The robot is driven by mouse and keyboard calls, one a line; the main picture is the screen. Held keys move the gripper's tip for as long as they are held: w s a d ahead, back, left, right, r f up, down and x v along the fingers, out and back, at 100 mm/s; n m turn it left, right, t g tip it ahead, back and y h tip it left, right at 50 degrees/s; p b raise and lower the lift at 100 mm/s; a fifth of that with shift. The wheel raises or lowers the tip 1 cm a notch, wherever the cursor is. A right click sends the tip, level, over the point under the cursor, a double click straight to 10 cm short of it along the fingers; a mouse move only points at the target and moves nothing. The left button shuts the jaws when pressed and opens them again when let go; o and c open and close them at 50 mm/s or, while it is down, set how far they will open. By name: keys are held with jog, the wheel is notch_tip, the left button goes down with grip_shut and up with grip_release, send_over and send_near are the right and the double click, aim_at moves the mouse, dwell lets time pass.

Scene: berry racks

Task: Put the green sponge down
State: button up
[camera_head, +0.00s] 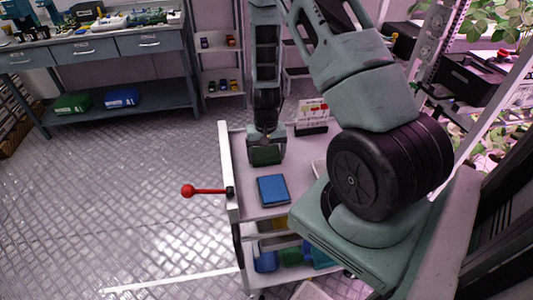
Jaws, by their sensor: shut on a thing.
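My gripper (266,145) points down over the top shelf of a white cart (233,172). It is shut on the green sponge (265,156), a dark green block between its fingers. The gripper hides the sponge's upper part. The sponge is at or just above the shelf surface; I cannot tell whether it touches. A blue sponge-like block (273,190) lies flat on the same shelf, nearer to me and apart from the green one.
A red-knobbed lever (205,191) sticks out from the cart's left side. A small box with red and white parts (312,115) stands at the shelf's back right. Coloured items lie on the lower shelf. A workbench (90,50) stands at the back left; the floor between is clear.

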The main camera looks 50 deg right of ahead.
aim_at(266, 154)
jog(key=shift+f, duration=0.15)
jog(key=o, duration=1.1)
notch_tip(266, 154, up, 12)
jog(key=b, duration=0.1)
jog(key=a+r+n, duration=0.3)
jog(key=a, duration=0.6)
jog(key=a+r+n, duration=0.3)
jog(key=a+r, duration=0.1)
jog(key=a, duration=0.5)
jog(key=s+a+r+n, duration=0.1)
jog(key=s+a+n, duration=0.2)
jog(key=s+a, duration=0.2)
jog(key=s+a+r+n, duration=0.2)
jog(key=s+a+n, duration=0.1)
jog(key=s+a, duration=0.2)
jog(key=s+a+r+n, duration=0.2)
jog(key=s+a+n, duration=0.1)
jog(key=s+a, duration=0.2)
jog(key=shift+s+r, duration=0.1)
jog(key=shift+s, duration=0.85)
